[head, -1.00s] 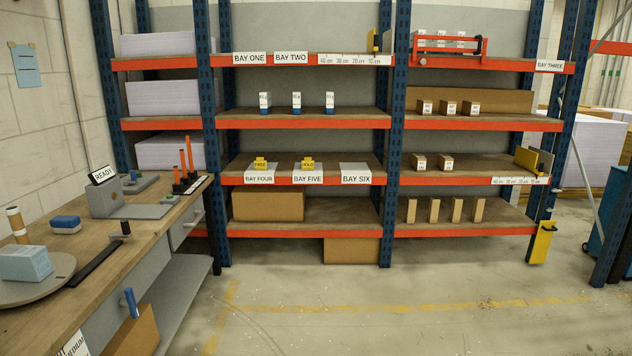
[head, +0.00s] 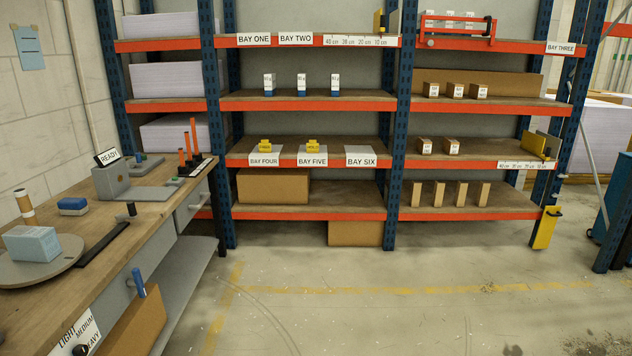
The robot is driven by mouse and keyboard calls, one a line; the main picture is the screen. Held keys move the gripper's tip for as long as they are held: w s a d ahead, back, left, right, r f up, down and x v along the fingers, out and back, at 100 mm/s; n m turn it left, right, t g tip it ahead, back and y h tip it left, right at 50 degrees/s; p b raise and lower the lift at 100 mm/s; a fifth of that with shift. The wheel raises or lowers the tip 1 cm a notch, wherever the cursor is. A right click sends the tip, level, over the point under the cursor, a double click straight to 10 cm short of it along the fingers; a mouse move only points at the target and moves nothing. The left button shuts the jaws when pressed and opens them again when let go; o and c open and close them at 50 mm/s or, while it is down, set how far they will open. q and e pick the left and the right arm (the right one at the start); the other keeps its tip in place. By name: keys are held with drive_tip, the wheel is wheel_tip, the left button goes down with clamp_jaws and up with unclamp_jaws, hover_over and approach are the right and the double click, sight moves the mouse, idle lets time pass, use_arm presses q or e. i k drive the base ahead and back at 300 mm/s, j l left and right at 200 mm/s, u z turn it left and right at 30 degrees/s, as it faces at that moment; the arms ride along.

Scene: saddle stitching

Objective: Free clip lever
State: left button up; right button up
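Neither of my grippers shows in the head view. No part is plainly marked as the clip lever, so I cannot tell which one it is. Two small yellow tags stand on the rack, one (head: 265,146) above the BAY FOUR label and one (head: 313,146) above the BAY FIVE label; their lettering is too small to read surely. A blue upright handle (head: 138,283) stands at the bench front. A dark knob (head: 80,350) sits low on a LIGHT, MEDIUM, HEAVY sign (head: 83,332). A yellow piece with a dark handle (head: 545,228) hangs on the right rack post.
The wooden bench (head: 150,207) runs along the left, with a READY sign (head: 107,157), a round plate (head: 58,268) carrying a light blue block (head: 33,243), and a dark blue block (head: 73,206). A cardboard sheet (head: 135,322) leans below it. The concrete floor (head: 370,305) before the rack is clear.

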sight(137, 282)
drive_tip(key=i+j+u, duration=0.15)
drive_tip(key=i+u, duration=0.15)
drive_tip(key=i, duration=0.6)
